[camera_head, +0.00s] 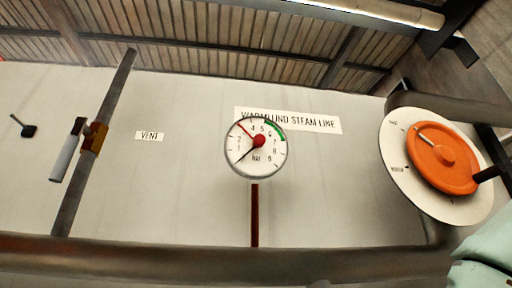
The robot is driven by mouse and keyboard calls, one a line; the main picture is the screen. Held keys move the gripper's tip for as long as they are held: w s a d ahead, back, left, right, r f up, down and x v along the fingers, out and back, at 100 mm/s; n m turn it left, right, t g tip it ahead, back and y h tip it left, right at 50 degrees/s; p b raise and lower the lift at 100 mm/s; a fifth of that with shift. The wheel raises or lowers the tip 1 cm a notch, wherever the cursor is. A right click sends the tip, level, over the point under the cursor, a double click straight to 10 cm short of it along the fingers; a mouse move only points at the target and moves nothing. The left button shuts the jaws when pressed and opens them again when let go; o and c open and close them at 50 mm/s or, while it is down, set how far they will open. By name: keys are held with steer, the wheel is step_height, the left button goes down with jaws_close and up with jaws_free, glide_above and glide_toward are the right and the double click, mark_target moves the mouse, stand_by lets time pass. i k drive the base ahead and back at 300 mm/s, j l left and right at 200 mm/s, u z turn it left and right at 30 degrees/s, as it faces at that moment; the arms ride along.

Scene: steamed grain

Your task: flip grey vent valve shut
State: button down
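The grey vent valve lever (66,158) is at the left of the head view. It hangs down and slightly left from a brass valve body (95,137) on a dark slanted pipe (116,88). The lever lies roughly parallel to the pipe. A white plate reading VENT (150,136) is on the wall to the right of the valve. Nothing touches the lever. I cannot make out my gripper in this view; a pale green rounded part at the lower right corner may be my arm.
A round pressure gauge (270,159) with black and red needles stands mid-view before a steam line sign (320,124). An orange knob (436,165) on a white dial (396,156) is at right. A thick horizontal pipe (200,255) crosses the bottom.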

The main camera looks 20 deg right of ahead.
mark_target(57, 175)
steer(key=u, duration=1.65)
steer(key=i+j+u, duration=0.1)
steer(key=i+j, duration=0.25)
